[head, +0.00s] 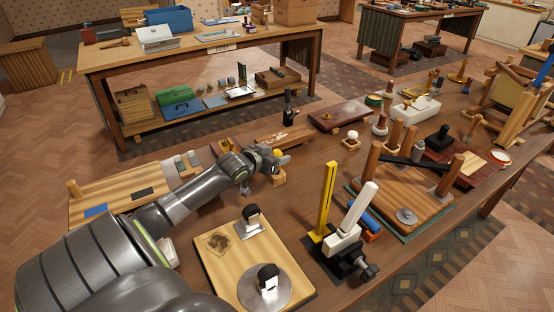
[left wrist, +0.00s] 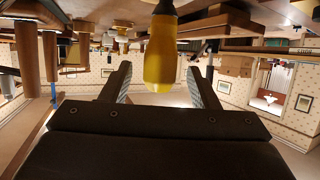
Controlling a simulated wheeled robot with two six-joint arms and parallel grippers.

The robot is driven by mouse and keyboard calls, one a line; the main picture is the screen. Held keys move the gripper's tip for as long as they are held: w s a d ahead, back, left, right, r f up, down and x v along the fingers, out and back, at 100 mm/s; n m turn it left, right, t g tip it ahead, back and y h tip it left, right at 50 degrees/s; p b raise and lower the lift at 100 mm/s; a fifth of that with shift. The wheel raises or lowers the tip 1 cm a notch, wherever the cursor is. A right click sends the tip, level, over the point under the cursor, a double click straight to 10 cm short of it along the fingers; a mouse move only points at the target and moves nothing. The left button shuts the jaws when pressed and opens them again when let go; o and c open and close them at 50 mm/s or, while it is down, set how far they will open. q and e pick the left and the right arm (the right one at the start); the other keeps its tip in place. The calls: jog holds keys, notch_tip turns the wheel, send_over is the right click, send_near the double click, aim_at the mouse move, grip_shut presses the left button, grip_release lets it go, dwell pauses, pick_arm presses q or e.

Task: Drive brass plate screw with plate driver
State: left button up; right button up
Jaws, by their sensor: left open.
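My left gripper (head: 283,162) reaches over the near workbench from the left, with its jaws open. In the left wrist view a yellow handle (left wrist: 160,60), probably the plate driver's, stands between the two spread fingers, with a gap visible on each side. The gripper hides most of the tool. I cannot pick out the brass plate screw for sure. My right gripper is not in view.
The near bench (head: 300,205) is crowded. A pale board (head: 225,270) with black-knobbed metal pieces lies in front, beside an upright yellow bar (head: 325,200) and a white-handled clamp (head: 350,222). A board with wooden posts (head: 405,190) stands right. Another workbench (head: 200,55) stands behind.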

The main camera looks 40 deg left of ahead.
pick_arm(q)
jog(key=shift+w+f, duration=0.3)
jog(key=shift+w, duration=0.35)
jog(key=c, duration=1.1)
notch_tip(320, 180, up, 10)
jog(key=shift+r, duration=0.1)
dwell(0.7)
